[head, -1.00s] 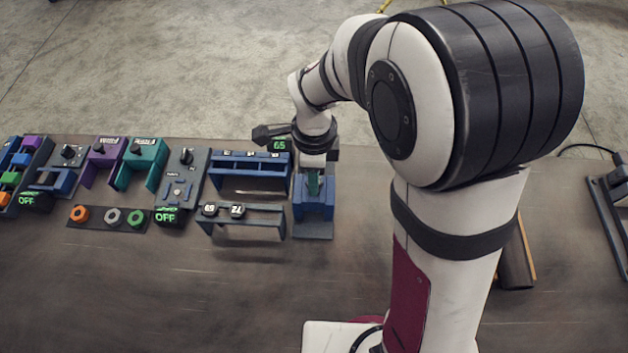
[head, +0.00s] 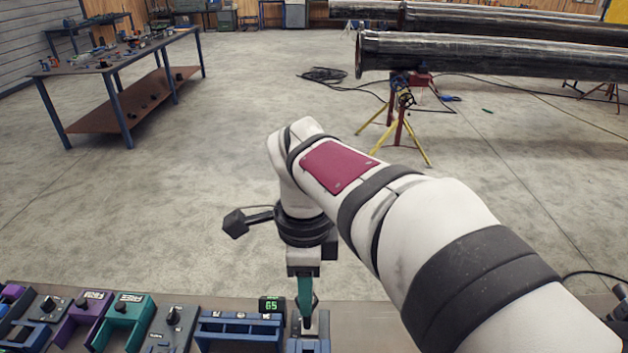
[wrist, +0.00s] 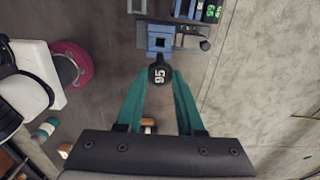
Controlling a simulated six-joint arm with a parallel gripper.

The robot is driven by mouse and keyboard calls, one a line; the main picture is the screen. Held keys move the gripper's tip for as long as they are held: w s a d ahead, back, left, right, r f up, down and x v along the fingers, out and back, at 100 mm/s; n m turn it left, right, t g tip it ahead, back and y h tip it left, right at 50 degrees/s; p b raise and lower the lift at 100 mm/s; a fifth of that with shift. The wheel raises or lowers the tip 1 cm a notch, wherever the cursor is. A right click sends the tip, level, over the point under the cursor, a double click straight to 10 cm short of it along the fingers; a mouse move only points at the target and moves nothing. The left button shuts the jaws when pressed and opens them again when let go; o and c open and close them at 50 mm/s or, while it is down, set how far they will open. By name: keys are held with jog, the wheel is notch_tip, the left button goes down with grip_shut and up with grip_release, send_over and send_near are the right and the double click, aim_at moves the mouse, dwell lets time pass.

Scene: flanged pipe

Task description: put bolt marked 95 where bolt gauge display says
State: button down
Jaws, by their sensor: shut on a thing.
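My gripper (wrist: 160,82) has teal fingers and is shut on the black bolt (wrist: 160,74), whose round head reads 95 in white. In the head view my gripper (head: 305,309) points down over the gauge stand; the bolt is not clear there. The blue gauge stand (wrist: 160,31) with a square socket lies just beyond the bolt head in the wrist view. The bolt appears apart from the socket. The small gauge display (head: 272,305) shows green digits that look like 65; it also shows in the wrist view (wrist: 211,11).
A blue rack (head: 240,320) stands left of the gauge stand. Further left are a dark switch panel (head: 171,326), a teal bracket (head: 128,308) and a purple bracket (head: 85,306). Large pipes (head: 490,57) rest on stands across the floor, beside a far workbench (head: 120,55).

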jog(key=shift+r, duration=0.95)
jog(key=w+a+f+n, duration=0.2)
jog(key=a+f+n, duration=0.1)
jog(key=a+f, duration=0.2)
jog(key=w+a+f+n, duration=0.3)
jog(key=a+f, duration=0.2)
jog(key=a, duration=0.4)
jog(key=shift+a, duration=0.35)
jog(key=shift+f, duration=0.1)
jog(key=shift+f, duration=1.2)
jog(key=shift+f, duration=0.1)
